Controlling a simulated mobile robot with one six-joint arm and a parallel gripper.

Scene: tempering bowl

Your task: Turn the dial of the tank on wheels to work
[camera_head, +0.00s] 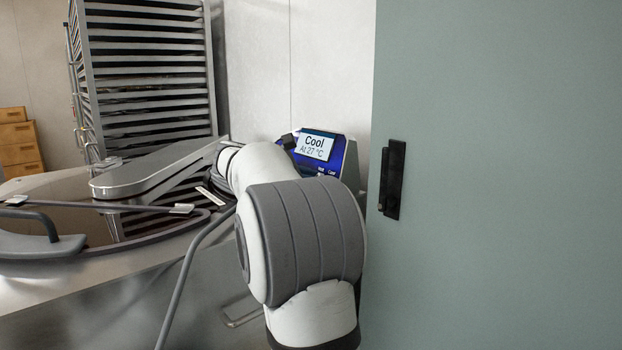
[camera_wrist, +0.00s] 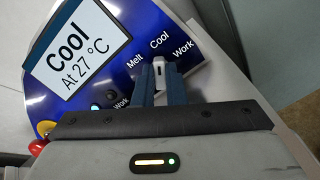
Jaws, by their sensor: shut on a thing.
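The tank on wheels (camera_head: 110,290) is a steel body with dark brown content, at the left of the head view; its wheels are out of view. Its blue control panel (camera_head: 349,160) stands behind my arm, with a screen (camera_head: 315,146) reading "Cool At 27 °C". In the wrist view, the dial (camera_wrist: 158,65) has a pale tip that points up toward the "Cool" mark, between "Melt" on the left and "Work" on the right. My gripper (camera_wrist: 160,85) is shut on the dial, one finger on each side. In the head view my arm hides most of the gripper and the dial.
A red button (camera_wrist: 46,128) and a yellow one sit at the panel's lower left. A grey-green door or wall panel (camera_head: 500,180) with a black handle (camera_head: 393,180) stands close on the right.

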